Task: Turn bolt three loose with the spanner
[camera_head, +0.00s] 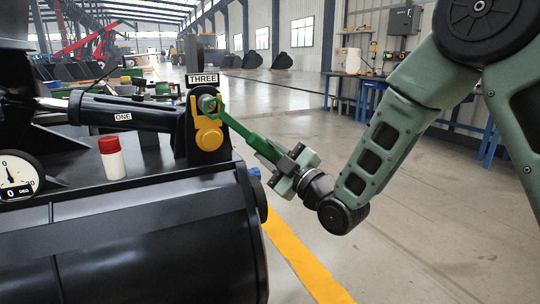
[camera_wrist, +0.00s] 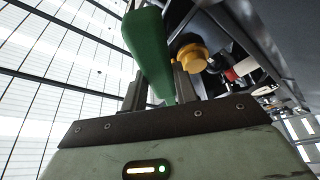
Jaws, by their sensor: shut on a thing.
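My gripper (camera_head: 284,160) is shut on the handle of the green spanner (camera_head: 243,133). The spanner slants up and left from my gripper. Its ring-like head is at bolt three (camera_head: 208,103), under the label THREE (camera_head: 203,79); I cannot tell how fully it is seated on the bolt. In the wrist view the spanner (camera_wrist: 149,50) is a large green bar rising from between the gripper fingers (camera_wrist: 157,92), and its head is out of view there. A yellow round cap (camera_head: 209,138) sits just below bolt three and also shows in the wrist view (camera_wrist: 191,56).
A black cylinder labelled ONE (camera_head: 123,117) runs left from the bracket. A white bottle with a red cap (camera_head: 112,160) stands on the black machine body (camera_head: 150,235). A round gauge (camera_head: 14,176) is at far left. Open floor lies right of the machine.

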